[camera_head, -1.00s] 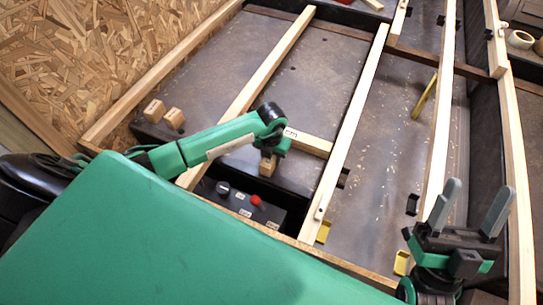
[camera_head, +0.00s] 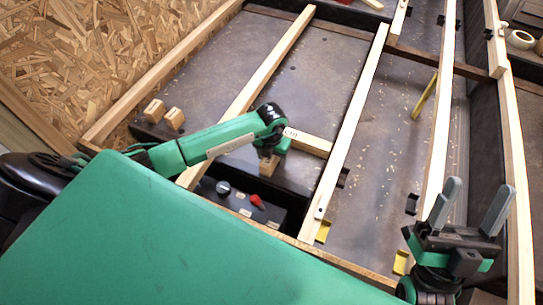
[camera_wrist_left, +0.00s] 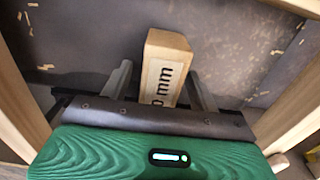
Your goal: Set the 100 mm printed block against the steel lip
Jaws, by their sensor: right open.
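The printed block (camera_wrist_left: 165,65) is pale wood, with dark lettering ending in "mm" on the face towards the left wrist camera. It lies between the two grey fingers of my left gripper (camera_wrist_left: 160,82). A gap shows on each side, so the gripper looks open around it. In the head view a small wooden block (camera_head: 269,166) shows below my left gripper (camera_head: 272,150), at the dark metal edge (camera_head: 305,188) that looks like the steel lip. The arm hides part of this. Contact with the lip cannot be made out. My right gripper (camera_head: 468,210) is open and empty, fingers upward.
A black control box (camera_head: 243,205) with a knob and a red control stands near the lip. Wooden bars (camera_head: 350,125) and (camera_head: 250,90) flank the left gripper. A wooden piece (camera_head: 312,144) reaches the right-hand bar. Two small blocks (camera_head: 154,111) and (camera_head: 174,118) sit at left.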

